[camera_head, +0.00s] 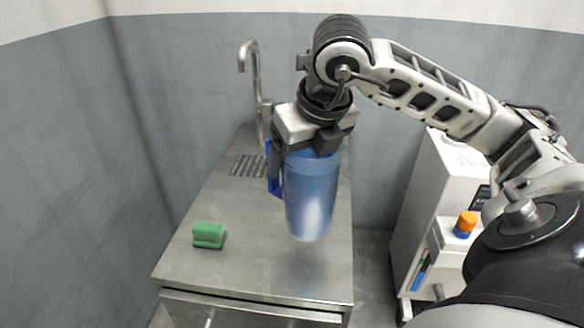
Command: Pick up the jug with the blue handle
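The jug (311,196) is a tall, translucent blue vessel with a blue handle (272,172) on its left side. It is upright over the right part of the steel counter. A soft dark patch below its base suggests it is a little above the surface. My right gripper (302,148) comes down from above and is shut on the jug at its top, by the handle side. The gripper hides the jug's rim and the upper end of the handle. My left gripper is not in view.
The steel counter (245,270) holds a green sponge (209,235) at the left, a drain grille (248,166) and a tall tap (256,95) at the back. A white machine (425,190) with an orange-capped bottle (465,223) stands at the right. The counter's front is clear.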

